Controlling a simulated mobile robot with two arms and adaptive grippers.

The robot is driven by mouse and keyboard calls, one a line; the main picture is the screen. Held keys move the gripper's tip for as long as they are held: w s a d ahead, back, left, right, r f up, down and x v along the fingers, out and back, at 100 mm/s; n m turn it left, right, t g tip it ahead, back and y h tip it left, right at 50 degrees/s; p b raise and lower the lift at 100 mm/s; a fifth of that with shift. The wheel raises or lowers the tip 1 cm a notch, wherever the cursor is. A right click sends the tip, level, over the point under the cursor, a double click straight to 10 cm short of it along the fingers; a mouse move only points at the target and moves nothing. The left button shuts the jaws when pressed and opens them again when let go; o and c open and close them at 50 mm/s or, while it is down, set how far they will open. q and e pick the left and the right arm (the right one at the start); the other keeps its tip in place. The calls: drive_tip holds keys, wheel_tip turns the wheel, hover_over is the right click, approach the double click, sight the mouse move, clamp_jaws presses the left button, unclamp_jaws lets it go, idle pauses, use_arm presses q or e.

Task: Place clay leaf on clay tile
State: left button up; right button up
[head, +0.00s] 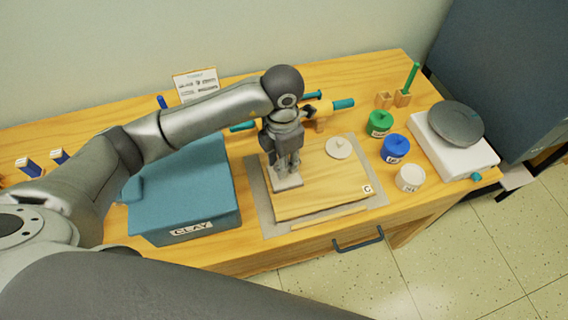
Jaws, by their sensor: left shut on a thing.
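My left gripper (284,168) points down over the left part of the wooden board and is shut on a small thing. The fingers hide most of it; I take it for the clay leaf but cannot make out its shape. A pale grey, flat, squarish piece, seemingly the clay tile (288,184), lies on the board right under the fingertips. I cannot tell whether the held thing touches it. My right gripper is not in view.
The wooden board (330,190) lies on a grey mat (262,207), with a pale round disc (339,147) at its back right. A blue CLAY box (190,190) stands left. Green (379,123), blue (395,148) and white (410,178) jars and a scale (452,145) stand right.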

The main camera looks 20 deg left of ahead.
use_arm(q)
drive_tip(key=shift+w+f, duration=0.35)
drive_tip(key=shift+f, duration=0.1)
wheel_tip(320, 180, down, 2)
drive_tip(key=shift+f+p, duration=0.15)
drive_tip(key=shift+p, duration=0.6)
drive_tip(key=shift+f, duration=0.3)
drive_tip(key=shift+f, duration=0.1)
drive_tip(key=shift+f+b, duration=0.2)
drive_tip(key=shift+b, duration=0.15)
drive_tip(key=o, duration=1)
drive_tip(key=shift+r, duration=0.15)
